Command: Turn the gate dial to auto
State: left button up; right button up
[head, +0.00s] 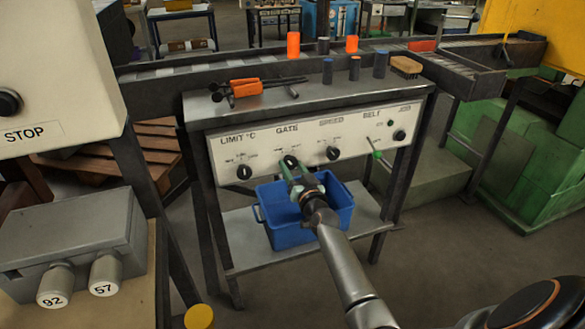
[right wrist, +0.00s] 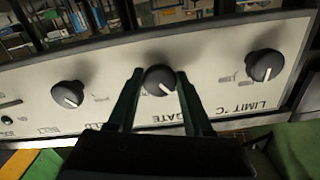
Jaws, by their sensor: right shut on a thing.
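The gate dial (head: 290,161) is a black knob with a white pointer line, under the label GATE on the pale control panel (head: 320,139). My right gripper (head: 292,166) has its two green-grey fingers at this dial, one on each side, and is shut on it. In the right wrist view the panel appears upside down, with the gate dial (right wrist: 159,80) between the fingertips (right wrist: 160,80). Its pointer slants toward the lower right of that view. The small position words around the dial are too small or hidden to read. My left gripper is not in view.
The limit dial (head: 244,172) is left of the gate dial and another dial (head: 333,153) is right of it. A green-tipped lever (head: 376,154) sticks out farther right. A blue bin (head: 275,235) stands on the shelf below my right gripper.

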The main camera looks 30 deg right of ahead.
grip_shut()
jog(key=shift+m, duration=0.3)
jog(key=m, duration=0.2)
jog(key=shift+a+m, duration=0.1)
jog(key=shift+m, duration=0.2)
jog(key=m+p, duration=0.1)
jog(key=m, duration=0.9)
jog(key=shift+a+r+m, duration=0.1)
jog(key=shift+m, duration=0.3)
jog(key=o, duration=0.6)
grip_release()
